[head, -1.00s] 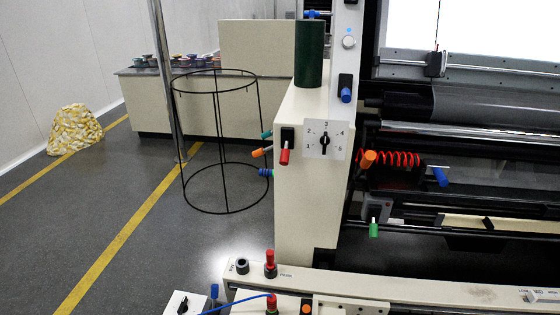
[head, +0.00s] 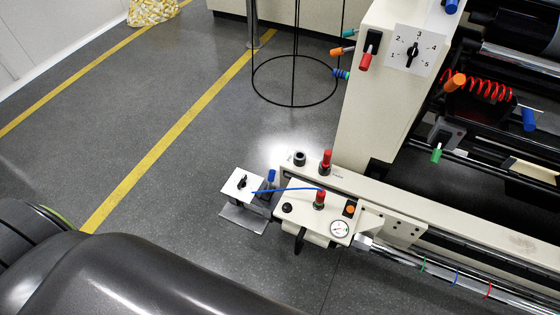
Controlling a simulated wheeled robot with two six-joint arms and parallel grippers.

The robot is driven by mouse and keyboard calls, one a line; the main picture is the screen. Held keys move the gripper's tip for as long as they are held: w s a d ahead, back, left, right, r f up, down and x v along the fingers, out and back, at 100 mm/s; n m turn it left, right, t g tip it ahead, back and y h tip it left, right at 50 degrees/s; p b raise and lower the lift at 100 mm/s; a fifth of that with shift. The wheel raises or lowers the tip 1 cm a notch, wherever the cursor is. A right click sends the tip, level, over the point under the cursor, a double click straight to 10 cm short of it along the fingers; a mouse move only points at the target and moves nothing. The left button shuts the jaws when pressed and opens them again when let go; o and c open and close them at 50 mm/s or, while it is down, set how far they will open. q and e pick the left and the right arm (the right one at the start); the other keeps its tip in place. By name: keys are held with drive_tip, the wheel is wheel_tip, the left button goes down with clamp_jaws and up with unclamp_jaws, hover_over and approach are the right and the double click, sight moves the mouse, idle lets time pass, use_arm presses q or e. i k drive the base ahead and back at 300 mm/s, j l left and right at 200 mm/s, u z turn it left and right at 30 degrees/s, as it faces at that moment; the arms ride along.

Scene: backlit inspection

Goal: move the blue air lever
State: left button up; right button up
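Several blue handles show in the head view. A small upright blue lever (head: 271,176) stands at the left end of the near machine rail, beside a white dial plate (head: 242,184). A thin blue hose (head: 288,189) runs close by it to a red-topped fitting (head: 320,199) on a cream box with a gauge (head: 340,229). Another blue handle (head: 529,119) is on the machine at right, and one (head: 451,5) is at the top edge. The frames do not label which is the air lever. My dark arm fills the lower left; neither gripper is in view.
A red handle (head: 366,60) and a numbered selector plate (head: 414,50) are on the cream cabinet (head: 370,120). A black wire stand (head: 294,105) is on the floor. The grey floor left of the rail is open, crossed by yellow lines (head: 165,147).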

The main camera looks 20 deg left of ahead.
sight(272, 174)
drive_tip(key=i+j+z, duration=0.25)
drive_tip(key=j+z, duration=0.2)
drive_tip(key=j, duration=0.3)
drive_tip(key=i+j+z, duration=0.15)
drive_tip(key=j+z, duration=0.35)
drive_tip(key=j, duration=0.3)
drive_tip(key=j+z, duration=0.45)
drive_tip(key=j, duration=0.35)
